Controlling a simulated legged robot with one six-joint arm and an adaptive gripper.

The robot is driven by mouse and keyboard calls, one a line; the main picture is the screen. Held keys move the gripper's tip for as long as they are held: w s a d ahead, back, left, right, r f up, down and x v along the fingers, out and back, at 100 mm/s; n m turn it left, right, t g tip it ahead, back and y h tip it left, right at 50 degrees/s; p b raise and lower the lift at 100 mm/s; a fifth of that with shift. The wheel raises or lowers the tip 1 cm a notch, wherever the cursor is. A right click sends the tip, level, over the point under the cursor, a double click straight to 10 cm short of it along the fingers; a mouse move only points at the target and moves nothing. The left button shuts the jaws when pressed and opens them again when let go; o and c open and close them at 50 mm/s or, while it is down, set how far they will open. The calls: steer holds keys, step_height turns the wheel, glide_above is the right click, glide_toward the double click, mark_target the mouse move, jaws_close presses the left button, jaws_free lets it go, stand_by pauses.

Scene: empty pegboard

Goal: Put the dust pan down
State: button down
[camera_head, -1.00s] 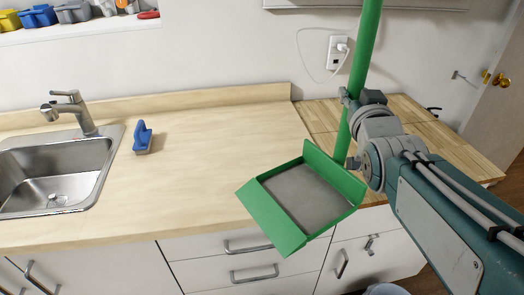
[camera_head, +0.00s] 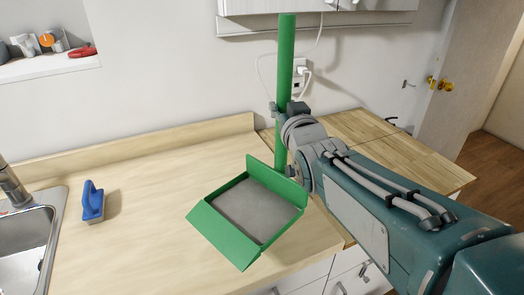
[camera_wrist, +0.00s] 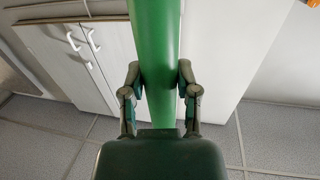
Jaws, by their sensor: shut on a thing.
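The green dust pan (camera_head: 248,210) has a long upright green handle and a grey inner floor. In the head view it hangs in front of and over the wooden counter, its open side facing the lower left. My gripper (camera_head: 284,110) is shut on the handle above the pan. I cannot tell whether the pan touches the counter.
The light counter (camera_head: 140,180) has free room left of the pan. A blue brush (camera_head: 92,202) stands beside the sink (camera_head: 25,245). A wall outlet (camera_head: 301,75) with a plugged cord is behind the handle. A cabinet (camera_head: 330,18) hangs above. A door (camera_head: 460,80) stands at the right.

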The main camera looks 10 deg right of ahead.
steer(key=w+d+f, duration=0.2)
steer(key=w+f, duration=1)
steer(key=shift+f, duration=0.1)
steer(key=shift+c, duration=1.8)
jaws_free()
